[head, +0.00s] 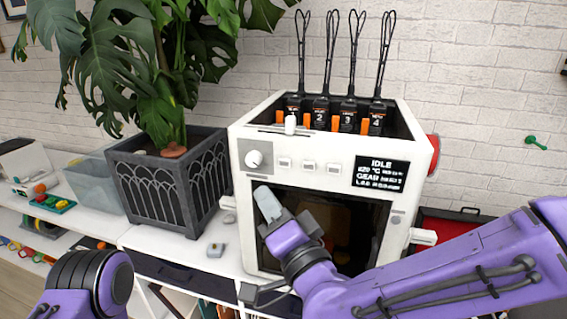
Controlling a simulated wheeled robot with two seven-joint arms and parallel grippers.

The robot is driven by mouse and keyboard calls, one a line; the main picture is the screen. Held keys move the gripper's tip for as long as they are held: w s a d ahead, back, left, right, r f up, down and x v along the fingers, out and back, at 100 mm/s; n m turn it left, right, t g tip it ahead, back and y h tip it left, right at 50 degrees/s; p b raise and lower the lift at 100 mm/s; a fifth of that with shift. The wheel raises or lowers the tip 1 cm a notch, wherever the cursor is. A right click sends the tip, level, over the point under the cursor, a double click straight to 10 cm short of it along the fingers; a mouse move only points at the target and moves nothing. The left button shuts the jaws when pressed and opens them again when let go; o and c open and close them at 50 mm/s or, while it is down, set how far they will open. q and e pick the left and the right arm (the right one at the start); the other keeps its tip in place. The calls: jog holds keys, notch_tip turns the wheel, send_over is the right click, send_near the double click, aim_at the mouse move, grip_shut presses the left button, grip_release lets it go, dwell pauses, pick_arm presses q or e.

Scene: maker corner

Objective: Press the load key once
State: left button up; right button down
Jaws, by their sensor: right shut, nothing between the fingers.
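A white machine (244,215) stands on the white worktop, with a dark window in its front. Its upper front panel carries a round white knob (254,158) and a row of small pale keys (309,167). Their labels are too small to read, so I cannot tell which is the load key. A black display (381,174) at the panel's right reads IDLE on top, with smaller lines below. My right gripper (266,203) is shut and empty, pointing up in front of the window's upper left, below the knob and keys. My left gripper is out of view; only part of that arm shows.
Several numbered black cartridges (320,112) with tall wire loops stand in the machine's top. A plant in a dark planter (165,195) stands close on the left. A small grey object (216,249) lies on the worktop between them. A red box (450,225) is at the right.

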aim_at(284, 163)
jog(key=shift+w+d, duration=0.45)
jog(key=shift+w, duration=0.9)
jog(key=shift+w+d, duration=0.4)
jog(key=shift+w, duration=0.95)
jog(key=shift+w+d, duration=0.45)
jog(key=shift+w, duration=0.9)
jog(key=shift+w+d, duration=0.15)
jog(key=shift+w, duration=0.25)
jog(key=shift+w+d, duration=0.1)
jog(key=shift+w, duration=0.25)
jog(key=shift+s, duration=0.15)
jog(key=shift+s+a, duration=0.25)
jog(key=shift+s, duration=0.4)
